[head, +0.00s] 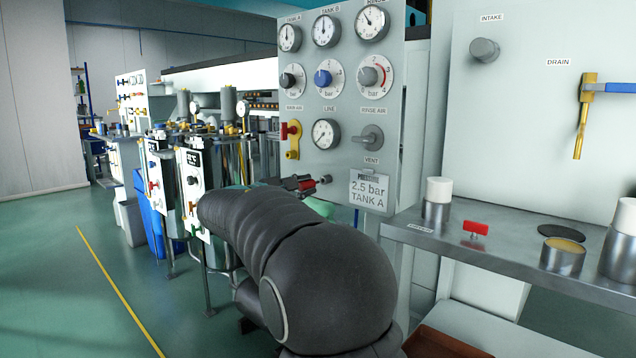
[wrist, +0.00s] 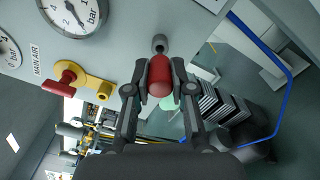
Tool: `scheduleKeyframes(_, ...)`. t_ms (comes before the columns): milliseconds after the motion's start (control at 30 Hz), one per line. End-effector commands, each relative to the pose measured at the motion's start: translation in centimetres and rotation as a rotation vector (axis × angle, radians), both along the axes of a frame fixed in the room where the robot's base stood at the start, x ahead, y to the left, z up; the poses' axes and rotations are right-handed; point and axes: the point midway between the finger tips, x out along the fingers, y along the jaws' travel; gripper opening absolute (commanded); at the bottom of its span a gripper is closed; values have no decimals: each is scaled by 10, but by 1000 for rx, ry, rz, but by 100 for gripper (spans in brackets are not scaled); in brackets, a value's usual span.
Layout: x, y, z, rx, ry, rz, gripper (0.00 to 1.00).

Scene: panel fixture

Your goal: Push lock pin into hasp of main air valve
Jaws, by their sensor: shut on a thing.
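The main air valve has a red handle (head: 290,130) and a yellow hasp (head: 292,152) on the grey panel. In the wrist view the red handle (wrist: 62,77) and the yellow hasp (wrist: 90,84) are left of my gripper, under the MAIN AIR label. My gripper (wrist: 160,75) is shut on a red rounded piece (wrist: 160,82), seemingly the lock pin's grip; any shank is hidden. In the head view my gripper (head: 304,184) is below and slightly right of the hasp, apart from it. A grey stub (wrist: 159,43) lies just beyond the red piece; contact cannot be told.
Gauges and knobs (head: 323,78) cover the panel above. A metal shelf (head: 500,250) holds canisters and a small red piece (head: 475,228).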

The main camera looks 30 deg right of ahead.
Motion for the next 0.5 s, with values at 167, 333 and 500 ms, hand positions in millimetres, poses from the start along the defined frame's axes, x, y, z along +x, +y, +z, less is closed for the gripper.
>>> scheduleKeyframes(167, -3, 9, 0, 0, 0, 1, 0)
scheduleKeyframes(333, -7, 20, -1, 0, 0, 1, 0)
scheduleKeyframes(500, -11, 31, 0, 0, 0, 2, 0)
